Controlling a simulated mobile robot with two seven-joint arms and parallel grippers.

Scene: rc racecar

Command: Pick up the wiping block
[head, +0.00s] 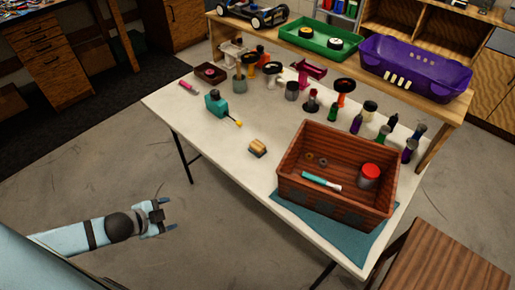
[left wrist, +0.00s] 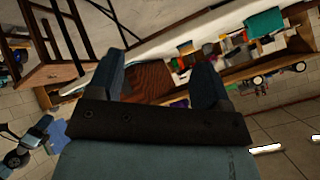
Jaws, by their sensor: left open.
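The wiping block is most likely the small tan block with a dark base (head: 258,148), lying on the white table (head: 190,130) left of the wooden crate. My left gripper (head: 170,216) is open and empty, off the table's left side and well apart from the block. In the left wrist view the left gripper (left wrist: 160,85) shows its two fingers spread with nothing between them. I cannot make out the block surely in that view. My right gripper is not in view.
A wooden crate (head: 330,203) with a red-lidded jar and a white-and-teal tool stands on a teal mat (head: 350,247). A teal drill-like tool (head: 215,103) lies behind the block. Several bottles line the table's back right. Bare tabletop surrounds the block.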

